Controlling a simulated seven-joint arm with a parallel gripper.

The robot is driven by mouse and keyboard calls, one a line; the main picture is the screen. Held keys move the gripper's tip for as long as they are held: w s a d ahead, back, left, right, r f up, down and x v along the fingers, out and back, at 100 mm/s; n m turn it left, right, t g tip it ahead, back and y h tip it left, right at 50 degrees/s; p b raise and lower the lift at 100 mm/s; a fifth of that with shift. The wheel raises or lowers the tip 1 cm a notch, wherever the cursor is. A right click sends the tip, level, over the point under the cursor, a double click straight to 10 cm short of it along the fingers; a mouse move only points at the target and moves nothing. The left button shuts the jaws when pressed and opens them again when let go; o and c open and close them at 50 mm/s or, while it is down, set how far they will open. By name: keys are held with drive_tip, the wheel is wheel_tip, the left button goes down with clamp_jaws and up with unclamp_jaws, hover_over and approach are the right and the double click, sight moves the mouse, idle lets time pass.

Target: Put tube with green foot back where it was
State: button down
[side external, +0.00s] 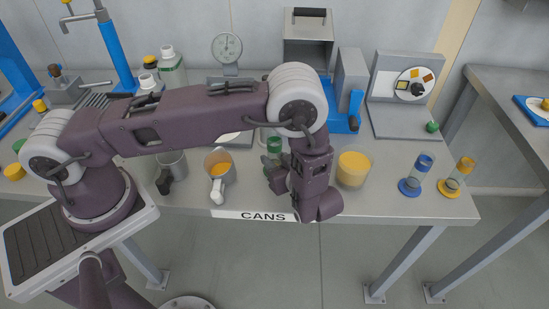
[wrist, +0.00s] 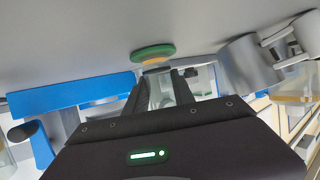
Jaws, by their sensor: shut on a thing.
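The tube with the green foot is in my gripper. In the wrist view its round green foot (wrist: 153,52) shows just beyond the fingertips, close to the grey bench top; I cannot tell whether it touches. In the side view part of the tube, with green in it (side external: 273,144), shows beside my wrist, and its foot is hidden. My gripper (wrist: 166,88) is shut on the tube, low over the front of the bench near the CANS label (side external: 263,216). It is partly hidden by my wrist in the side view.
A wide glass of orange stuff (side external: 354,169) stands close right of my gripper. Tubes with a blue foot (side external: 410,187) and a yellow foot (side external: 449,188) stand farther right. Metal mugs (side external: 218,170) (side external: 173,166) stand left.

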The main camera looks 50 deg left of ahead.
drive_tip(key=c, duration=1.1)
unclamp_jaws()
drive_tip(key=shift+o, duration=0.2)
